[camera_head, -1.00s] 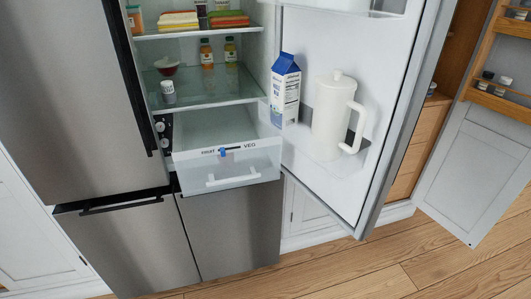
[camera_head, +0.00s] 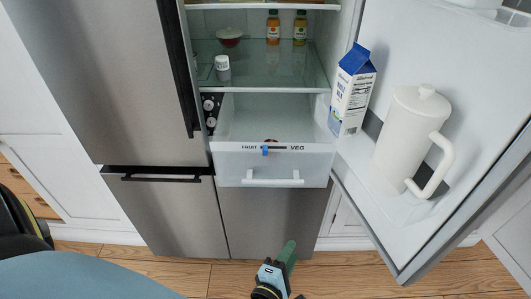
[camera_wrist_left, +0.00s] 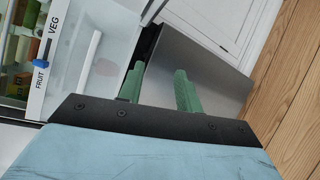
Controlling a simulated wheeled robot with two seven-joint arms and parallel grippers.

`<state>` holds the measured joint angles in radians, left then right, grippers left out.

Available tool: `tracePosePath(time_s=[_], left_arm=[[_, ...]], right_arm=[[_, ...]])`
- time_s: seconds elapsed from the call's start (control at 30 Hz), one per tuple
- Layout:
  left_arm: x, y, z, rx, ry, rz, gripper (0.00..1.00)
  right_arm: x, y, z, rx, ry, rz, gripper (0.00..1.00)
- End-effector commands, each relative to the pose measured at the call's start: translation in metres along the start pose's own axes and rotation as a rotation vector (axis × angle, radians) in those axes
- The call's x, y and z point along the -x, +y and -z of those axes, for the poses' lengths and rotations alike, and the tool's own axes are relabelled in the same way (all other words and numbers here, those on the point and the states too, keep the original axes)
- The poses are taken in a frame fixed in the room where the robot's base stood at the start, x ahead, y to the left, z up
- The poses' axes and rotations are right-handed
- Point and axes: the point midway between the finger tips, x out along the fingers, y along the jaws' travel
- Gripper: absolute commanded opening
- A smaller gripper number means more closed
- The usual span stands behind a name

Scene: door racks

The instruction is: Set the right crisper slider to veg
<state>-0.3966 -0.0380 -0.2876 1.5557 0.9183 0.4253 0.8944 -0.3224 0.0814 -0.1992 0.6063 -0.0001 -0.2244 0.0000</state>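The crisper drawer (camera_head: 235,165) is a clear bin low in the open fridge, with a white handle (camera_head: 273,181). Its front strip reads FRUIT at left and VEG at right. The blue slider knob (camera_head: 265,151) sits near the FRUIT end of the dark track. The left wrist view also shows the knob (camera_wrist_left: 40,64) by FRUIT. My left gripper (camera_head: 289,248) is below the drawer, before the lower fridge panel, apart from the slider. In the left wrist view its green fingers (camera_wrist_left: 157,78) are apart with nothing between them. My right gripper is out of view.
The open fridge door (camera_head: 480,185) stands at right, holding a milk carton (camera_head: 352,90) and a white pitcher (camera_head: 408,130). A glass shelf (camera_head: 270,80) is above the drawer. The space before the drawer front looks clear.

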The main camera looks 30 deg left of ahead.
Motion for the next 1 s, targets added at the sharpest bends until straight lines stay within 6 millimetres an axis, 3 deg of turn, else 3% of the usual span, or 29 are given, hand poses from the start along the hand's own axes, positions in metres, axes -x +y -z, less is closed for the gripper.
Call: tracePosePath(time_s=[0.03,0.1,0.2,0.3,0.43,0.57,1.0], left_arm=[[-0.002,0.043,-0.006,0.199,0.04,-0.097,0.35],[0.001,0.091,-0.005,0.474,0.088,-0.215,0.35],[0.009,0.143,0.001,0.811,0.133,-0.351,0.35],[0.019,0.175,0.008,1.06,0.157,-0.441,0.35],[0.027,0.196,0.014,1.241,0.172,-0.503,0.35],[0.023,0.203,0.018,1.292,0.176,-0.521,0.35],[-0.052,0.227,0.052,1.285,0.173,-0.52,0.35]], right_arm=[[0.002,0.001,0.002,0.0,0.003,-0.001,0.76],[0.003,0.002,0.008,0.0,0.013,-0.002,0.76],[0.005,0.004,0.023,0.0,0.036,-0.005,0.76],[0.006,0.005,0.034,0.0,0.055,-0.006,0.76],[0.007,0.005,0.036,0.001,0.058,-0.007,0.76],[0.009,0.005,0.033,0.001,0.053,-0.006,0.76],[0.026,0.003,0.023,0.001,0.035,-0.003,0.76]])
